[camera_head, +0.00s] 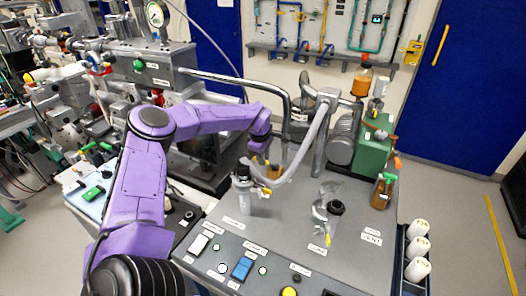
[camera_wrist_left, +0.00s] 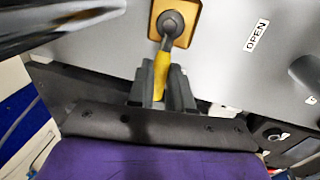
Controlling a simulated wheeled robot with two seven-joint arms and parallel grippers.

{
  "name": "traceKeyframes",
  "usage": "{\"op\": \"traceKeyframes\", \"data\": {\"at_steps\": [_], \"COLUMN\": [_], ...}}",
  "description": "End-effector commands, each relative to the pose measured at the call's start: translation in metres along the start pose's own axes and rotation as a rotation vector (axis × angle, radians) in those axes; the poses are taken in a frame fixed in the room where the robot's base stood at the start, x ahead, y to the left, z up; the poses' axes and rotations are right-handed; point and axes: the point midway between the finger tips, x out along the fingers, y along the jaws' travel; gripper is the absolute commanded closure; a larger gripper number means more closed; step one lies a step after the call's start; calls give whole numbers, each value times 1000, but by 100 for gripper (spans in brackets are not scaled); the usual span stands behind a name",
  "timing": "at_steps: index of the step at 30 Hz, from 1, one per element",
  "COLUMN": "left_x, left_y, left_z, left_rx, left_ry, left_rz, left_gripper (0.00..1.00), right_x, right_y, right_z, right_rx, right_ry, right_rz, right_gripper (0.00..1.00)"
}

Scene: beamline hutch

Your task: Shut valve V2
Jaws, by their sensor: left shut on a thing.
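My left arm reaches over the grey bench top in the head view, with the left gripper (camera_head: 258,156) low near a yellow-orange valve plate (camera_head: 275,171) behind the clear hose. In the left wrist view the gripper (camera_wrist_left: 162,78) is shut on a yellow valve lever (camera_wrist_left: 161,68). The lever hangs from a round grey pivot (camera_wrist_left: 171,24) on a yellow plate (camera_wrist_left: 187,26). I cannot read a V2 mark on this valve. My right gripper is not in view.
A clear hose (camera_head: 305,148) and a grey pipe (camera_head: 235,79) arch close to the left gripper. A green pump (camera_head: 372,148) and amber bottle (camera_head: 381,192) stand to the right. Switches, including a blue one (camera_head: 242,268), line the bench front.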

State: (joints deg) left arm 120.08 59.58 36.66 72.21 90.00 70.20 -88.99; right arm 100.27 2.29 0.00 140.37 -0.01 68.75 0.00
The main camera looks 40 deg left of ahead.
Motion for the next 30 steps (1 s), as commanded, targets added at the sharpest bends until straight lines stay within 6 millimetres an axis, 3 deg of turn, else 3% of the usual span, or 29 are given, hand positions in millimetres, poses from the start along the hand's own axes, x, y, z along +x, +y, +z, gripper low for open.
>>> {"op": "traceKeyframes", "data": {"at_steps": [12,13,15,25,30], "left_x": [-2,-2,-2,-5,-37], "left_y": [3,3,2,2,2], "left_z": [0,0,0,0,1], "left_rx": [9,9,9,7,7], "left_ry": [-1,-1,-1,-2,-5], "left_rz": [8,8,7,5,11], "left_gripper": [100,74,55,55,55], "right_x": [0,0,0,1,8], "right_y": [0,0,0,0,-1], "right_z": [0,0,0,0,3], "right_rx": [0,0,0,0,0], "right_ry": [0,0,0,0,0], "right_rz": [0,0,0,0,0], "right_gripper": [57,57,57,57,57]}}
